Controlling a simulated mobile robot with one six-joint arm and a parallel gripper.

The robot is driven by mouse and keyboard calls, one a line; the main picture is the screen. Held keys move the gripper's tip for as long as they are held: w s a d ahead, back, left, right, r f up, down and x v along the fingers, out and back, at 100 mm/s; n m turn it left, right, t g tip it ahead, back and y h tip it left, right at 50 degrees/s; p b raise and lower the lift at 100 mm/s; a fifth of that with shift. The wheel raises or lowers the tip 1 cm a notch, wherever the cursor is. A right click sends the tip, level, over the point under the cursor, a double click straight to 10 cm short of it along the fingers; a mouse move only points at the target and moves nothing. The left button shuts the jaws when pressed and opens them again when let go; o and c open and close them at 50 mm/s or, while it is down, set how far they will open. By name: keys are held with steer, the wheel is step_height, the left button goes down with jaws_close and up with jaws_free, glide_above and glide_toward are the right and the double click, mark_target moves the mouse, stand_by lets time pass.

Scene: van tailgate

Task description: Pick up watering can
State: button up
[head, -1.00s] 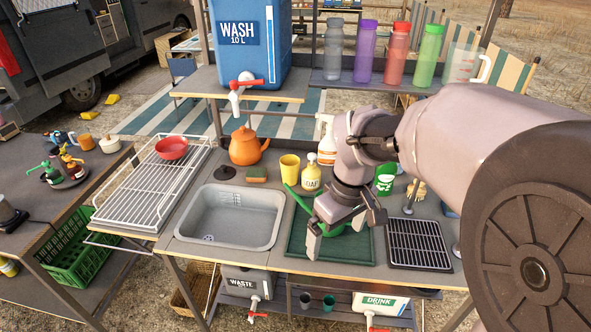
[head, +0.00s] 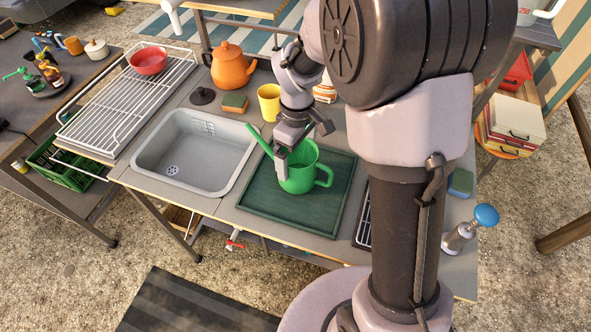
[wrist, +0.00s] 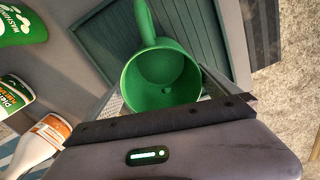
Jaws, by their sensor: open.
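The green watering can (head: 298,176) stands upright on a dark green tray (head: 262,203) on the counter, right of the sink. Its spout points up and left, and its handle is on the right. My gripper (head: 302,147) is open over the can, with one finger in front of the can's left side and hiding part of it. I cannot tell whether it touches. In the wrist view the can (wrist: 160,80) shows its open round mouth, empty inside, with a green part extending to the top. The fingertips are not clear there.
A grey sink (head: 150,180) lies left of the tray. Bottles (wrist: 35,140) show at left in the wrist view. A dark grill (head: 362,215) is right of the tray, partly hidden by my arm.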

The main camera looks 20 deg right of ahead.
mark_target(296, 167)
steer(key=f+b, duration=0.1)
steer(key=f, duration=0.1)
steer(key=f+b, duration=0.2)
steer(key=shift+s+a+f, duration=0.15)
steer(key=shift+a+f, duration=0.05)
steer(key=shift+f, duration=0.4)
steer(key=shift+r, duration=0.25)
steer(key=shift+c, duration=0.4)
steer(key=c, duration=1.1)
